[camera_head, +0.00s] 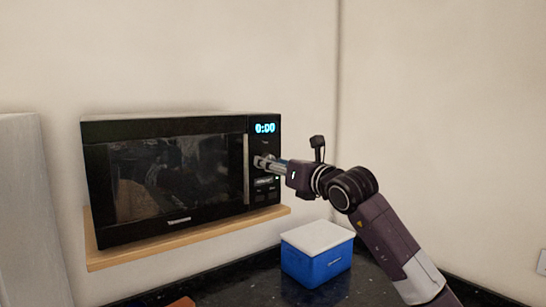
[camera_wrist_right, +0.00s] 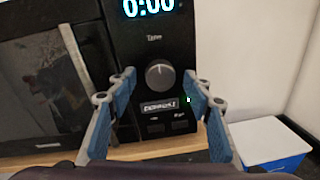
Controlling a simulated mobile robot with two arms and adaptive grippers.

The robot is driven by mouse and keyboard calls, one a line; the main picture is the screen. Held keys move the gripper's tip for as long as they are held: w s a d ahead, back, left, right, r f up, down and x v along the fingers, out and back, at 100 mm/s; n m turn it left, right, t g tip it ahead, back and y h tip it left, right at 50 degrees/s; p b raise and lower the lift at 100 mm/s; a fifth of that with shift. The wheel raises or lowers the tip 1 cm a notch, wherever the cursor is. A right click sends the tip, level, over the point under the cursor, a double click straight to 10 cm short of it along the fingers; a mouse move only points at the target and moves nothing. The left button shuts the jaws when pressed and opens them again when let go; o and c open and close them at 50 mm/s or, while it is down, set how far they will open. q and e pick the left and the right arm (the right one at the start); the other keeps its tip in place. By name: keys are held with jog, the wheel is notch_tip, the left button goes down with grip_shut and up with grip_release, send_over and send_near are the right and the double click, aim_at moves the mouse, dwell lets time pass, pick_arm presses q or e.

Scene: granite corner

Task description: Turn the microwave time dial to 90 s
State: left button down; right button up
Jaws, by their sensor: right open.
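The black microwave (camera_head: 170,215) sits on a wooden shelf with its door closed. Its blue display (camera_head: 265,128) reads 0:00, and the same display (camera_wrist_right: 148,7) shows in the right wrist view. The round grey time dial (camera_wrist_right: 160,73) is below the word "Time", with a light mark near its top. My left gripper is not in view.
Below the dial are a small label panel and buttons (camera_wrist_right: 156,128). The wooden shelf (camera_head: 200,234) juts out under the microwave. A blue box with a white lid (camera_head: 318,237) stands on the dark counter (camera_head: 240,288) below. Walls meet in a corner at right.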

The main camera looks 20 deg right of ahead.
jog(key=shift+w, duration=0.25)
jog(key=c, duration=1.2)
jog(key=shift+o, duration=0.2)
jog(key=m+b, duration=0.3)
jog(key=m, duration=0.5)
jog(key=m+g+b, duration=0.1)
jog(key=m+b, duration=0.3)
jog(key=m, duration=0.4)
jog(key=shift+m+y, duration=0.4)
jog(key=o, duration=1.2)
jog(key=shift+c, duration=0.2)
jog(key=shift+d, duration=0.1)
